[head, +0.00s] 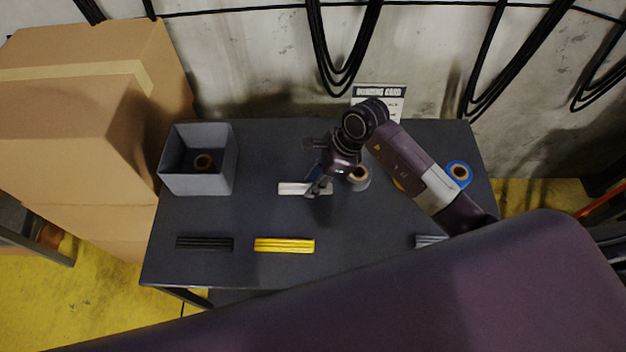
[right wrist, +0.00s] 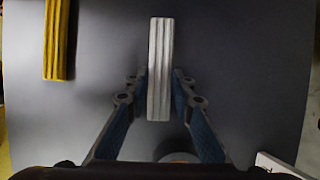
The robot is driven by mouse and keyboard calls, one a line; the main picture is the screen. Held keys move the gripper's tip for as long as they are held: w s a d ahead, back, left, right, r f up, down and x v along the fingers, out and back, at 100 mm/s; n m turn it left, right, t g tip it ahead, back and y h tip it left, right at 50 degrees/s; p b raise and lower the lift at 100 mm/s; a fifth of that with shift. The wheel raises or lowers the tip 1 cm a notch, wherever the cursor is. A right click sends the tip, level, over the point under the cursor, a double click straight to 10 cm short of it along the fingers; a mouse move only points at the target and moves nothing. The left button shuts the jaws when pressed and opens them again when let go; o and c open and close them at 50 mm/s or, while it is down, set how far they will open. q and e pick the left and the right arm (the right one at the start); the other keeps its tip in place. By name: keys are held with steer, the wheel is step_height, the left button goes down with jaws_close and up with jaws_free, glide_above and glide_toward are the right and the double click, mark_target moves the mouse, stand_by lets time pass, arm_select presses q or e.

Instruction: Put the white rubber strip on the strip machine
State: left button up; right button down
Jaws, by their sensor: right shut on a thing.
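The white rubber strip (head: 291,188) is a short ribbed bar at the middle of the dark table in the head view. It also shows upright in the right wrist view (right wrist: 160,60). My right gripper (head: 316,189) is shut on it, with one blue-padded finger on each side of its near end in the right wrist view (right wrist: 159,92). I cannot tell whether the strip touches the table or is slightly raised. I cannot make out a strip machine in either view. My left gripper is not in view.
A yellow strip (head: 285,245), a black strip (head: 204,243) and a grey strip (head: 430,240) lie along the near side of the table (head: 265,150). A grey bin (head: 197,185) holds a roll. A blue roll (head: 459,171) lies right. Cardboard boxes (head: 75,130) stand left.

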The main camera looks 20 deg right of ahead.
steer(key=shift+f, duration=0.1)
steer(key=shift+f, duration=0.15)
steer(key=c, duration=1.7)
jaws_free()
steer(key=shift+o, duration=0.2)
